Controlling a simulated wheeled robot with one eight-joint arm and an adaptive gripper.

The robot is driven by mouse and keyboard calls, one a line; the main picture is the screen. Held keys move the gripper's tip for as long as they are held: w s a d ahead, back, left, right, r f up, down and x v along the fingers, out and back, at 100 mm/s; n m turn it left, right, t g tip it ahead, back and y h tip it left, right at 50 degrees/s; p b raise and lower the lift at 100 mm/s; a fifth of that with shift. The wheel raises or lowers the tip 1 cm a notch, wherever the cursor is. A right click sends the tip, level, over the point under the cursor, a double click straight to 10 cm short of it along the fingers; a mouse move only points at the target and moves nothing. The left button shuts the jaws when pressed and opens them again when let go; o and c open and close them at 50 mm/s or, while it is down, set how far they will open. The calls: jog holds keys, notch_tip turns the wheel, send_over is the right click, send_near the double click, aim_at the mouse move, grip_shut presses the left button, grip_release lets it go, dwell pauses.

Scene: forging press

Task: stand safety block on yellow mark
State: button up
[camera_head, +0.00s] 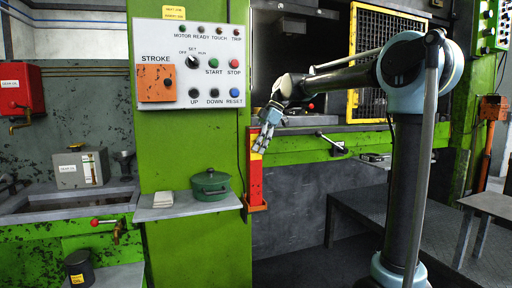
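The safety block appears to be the upright red bar (256,182) with yellow near its top. It stands on a small orange bracket at the right edge of the green press column. My gripper (262,143) is at the bar's upper end, with its fingers pointing down and left and overlapping the bar's top. The fingers are small here, and I cannot tell whether they grip the bar or are only in front of it. I cannot make out a yellow mark; the press bed behind my arm is partly hidden.
A control panel (190,65) is on the green column (185,150). A shelf (188,209) below carries a green lidded pot (210,186) and a pale stack. A yellow mesh guard (385,50) stands behind my arm.

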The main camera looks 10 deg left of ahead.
jog(key=v, duration=1.7)
jog(key=shift+r, duration=0.25)
jog(key=shift+w, duration=0.1)
